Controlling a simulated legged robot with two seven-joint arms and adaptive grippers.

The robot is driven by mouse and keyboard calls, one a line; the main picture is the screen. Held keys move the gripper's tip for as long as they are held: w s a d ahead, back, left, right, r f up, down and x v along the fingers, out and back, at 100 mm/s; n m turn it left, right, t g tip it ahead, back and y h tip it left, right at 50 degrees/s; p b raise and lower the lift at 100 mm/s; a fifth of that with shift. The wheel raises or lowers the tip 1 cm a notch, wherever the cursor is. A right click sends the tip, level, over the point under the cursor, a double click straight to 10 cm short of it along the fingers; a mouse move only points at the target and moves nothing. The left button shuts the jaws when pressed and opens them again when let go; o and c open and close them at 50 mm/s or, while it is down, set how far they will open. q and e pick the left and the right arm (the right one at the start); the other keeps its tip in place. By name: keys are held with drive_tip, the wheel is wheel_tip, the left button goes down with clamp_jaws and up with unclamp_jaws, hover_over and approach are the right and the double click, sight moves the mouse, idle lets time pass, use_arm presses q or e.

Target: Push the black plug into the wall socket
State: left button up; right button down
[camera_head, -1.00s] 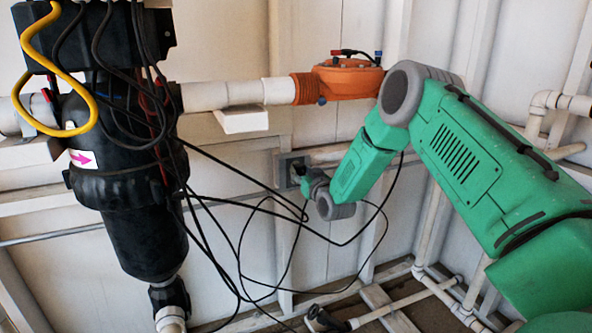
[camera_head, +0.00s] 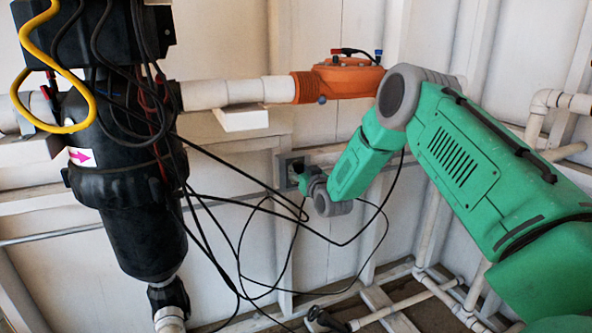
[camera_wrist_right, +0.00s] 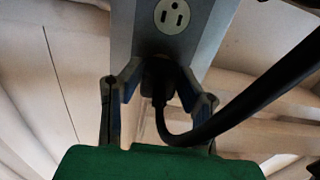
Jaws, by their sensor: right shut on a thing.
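The wall socket is a grey box (camera_head: 284,172) on the wall, right of the black reactor. In the right wrist view, a white outlet face (camera_wrist_right: 172,15) with dark slots shows uncovered on the grey box (camera_wrist_right: 122,40). The black plug (camera_wrist_right: 157,78) is below that face, between the fingers of my right gripper (camera_wrist_right: 157,92), which is shut on it. The plug's front is at the lower part of the box; its prongs are hidden, and I cannot tell how deep it sits. In the head view, my right gripper (camera_head: 301,178) is at the box. My left gripper is out of view.
A thick black cable (camera_wrist_right: 250,95) loops from the plug to the right. Thin black cables (camera_head: 240,250) hang across the space left of my right arm. The black reactor (camera_head: 140,230) stands left, with a white pipe (camera_head: 225,93) and orange fitting (camera_head: 345,80) above the socket.

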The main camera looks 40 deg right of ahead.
drive_tip(key=shift+w+d, duration=0.15)
drive_tip(key=shift+w, duration=0.35)
idle(0.4)
drive_tip(key=c, duration=1.1)
unclamp_jaws()
drive_tip(key=v, duration=1.2)
